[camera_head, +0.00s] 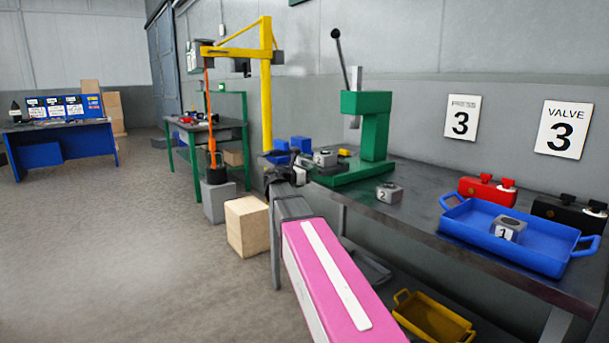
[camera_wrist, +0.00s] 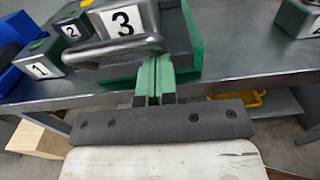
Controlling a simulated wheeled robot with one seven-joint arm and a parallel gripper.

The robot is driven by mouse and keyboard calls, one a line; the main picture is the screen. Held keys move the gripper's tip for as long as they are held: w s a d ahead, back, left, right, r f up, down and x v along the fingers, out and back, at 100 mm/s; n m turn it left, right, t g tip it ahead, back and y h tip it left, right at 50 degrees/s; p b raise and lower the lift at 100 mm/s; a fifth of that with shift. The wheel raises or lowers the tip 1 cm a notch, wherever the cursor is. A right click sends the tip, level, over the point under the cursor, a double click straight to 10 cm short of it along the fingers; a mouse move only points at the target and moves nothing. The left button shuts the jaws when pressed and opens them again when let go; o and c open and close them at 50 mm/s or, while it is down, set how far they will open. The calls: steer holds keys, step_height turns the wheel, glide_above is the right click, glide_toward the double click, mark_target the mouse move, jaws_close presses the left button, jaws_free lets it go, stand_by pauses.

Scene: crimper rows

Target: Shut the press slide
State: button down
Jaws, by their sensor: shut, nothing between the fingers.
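The green press (camera_head: 365,130) stands on the metal bench, its lever raised. Its dark slide (camera_wrist: 95,72) sticks out at the front of the green base, with a curved dark handle (camera_wrist: 115,48) at its near side. In the head view my gripper (camera_head: 290,172) is at the bench edge in front of the press, and my arm partly hides the slide.
Blocks marked 1 (camera_wrist: 38,68) and 2 (camera_wrist: 70,30) stand left of the slide in the wrist view. Blue bins (camera_head: 300,144) lie beyond the press. A blue tray (camera_head: 470,225) holds a block on the right. A yellow crane post (camera_head: 266,90) stands behind.

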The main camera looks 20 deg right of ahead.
mark_target(322, 169)
steer(key=shift+d, duration=0.2)
steer(key=x, duration=0.4)
steer(key=shift+w+d, duration=0.1)
steer(key=shift+w, duration=0.05)
stand_by(0.4)
steer(key=shift+s+a, duration=0.3)
steer(key=shift+a, duration=0.2)
steer(key=v, duration=1.3)
steer(key=x, duration=1.4)
steer(key=shift+s+d+r, duration=0.1)
steer(key=shift+s, duration=0.15)
